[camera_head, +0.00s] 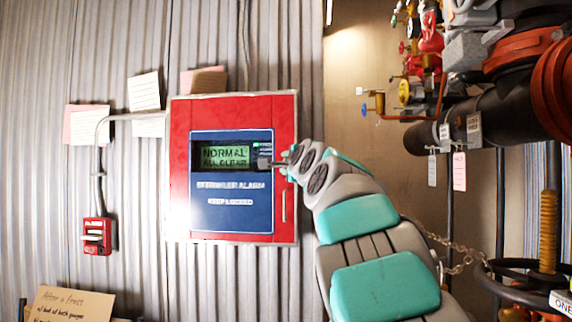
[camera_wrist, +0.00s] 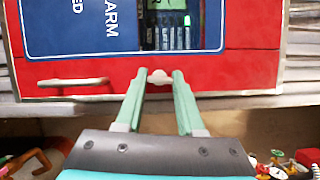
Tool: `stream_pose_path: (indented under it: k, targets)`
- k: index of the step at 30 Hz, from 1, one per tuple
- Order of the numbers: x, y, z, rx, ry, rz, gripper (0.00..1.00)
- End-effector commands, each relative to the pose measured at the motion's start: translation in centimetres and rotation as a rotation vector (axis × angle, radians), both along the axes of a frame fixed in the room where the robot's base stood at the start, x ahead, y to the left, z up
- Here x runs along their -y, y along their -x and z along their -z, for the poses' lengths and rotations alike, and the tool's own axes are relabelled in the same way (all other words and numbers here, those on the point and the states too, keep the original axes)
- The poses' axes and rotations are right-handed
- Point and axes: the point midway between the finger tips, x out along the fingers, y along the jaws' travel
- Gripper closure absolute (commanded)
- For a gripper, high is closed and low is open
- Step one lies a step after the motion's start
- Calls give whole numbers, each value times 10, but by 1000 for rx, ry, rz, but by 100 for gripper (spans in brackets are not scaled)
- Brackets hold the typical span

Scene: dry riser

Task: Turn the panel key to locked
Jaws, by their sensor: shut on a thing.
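The red alarm panel (camera_head: 180,170) hangs on the corrugated wall, with a blue face (camera_head: 230,212) and a green display (camera_head: 225,156) reading "NORMAL ALL CLEAR". Lettering below says "KEEP LOCKED". My gripper (camera_head: 277,163) reaches the panel's right side from the right. The key's lock and any position marks are hidden or too small to read.
A handle (camera_head: 284,205) sits on the panel's lower right, also visible in the wrist view (camera_wrist: 72,82). A small red call box (camera_head: 97,236) is at left. Pipes and valves (camera_head: 480,110) crowd the right. Paper notes (camera_head: 145,92) hang around the panel.

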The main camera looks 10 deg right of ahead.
Motion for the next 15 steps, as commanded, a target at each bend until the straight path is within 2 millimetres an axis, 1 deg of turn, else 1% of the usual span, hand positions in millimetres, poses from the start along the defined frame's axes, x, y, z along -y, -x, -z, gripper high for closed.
stream_pose_path:
  k: [6,15]
  targets:
    - [-2,-1,2,-30,85,-3,100]
    - [-3,-1,1,-43,126,-4,100]
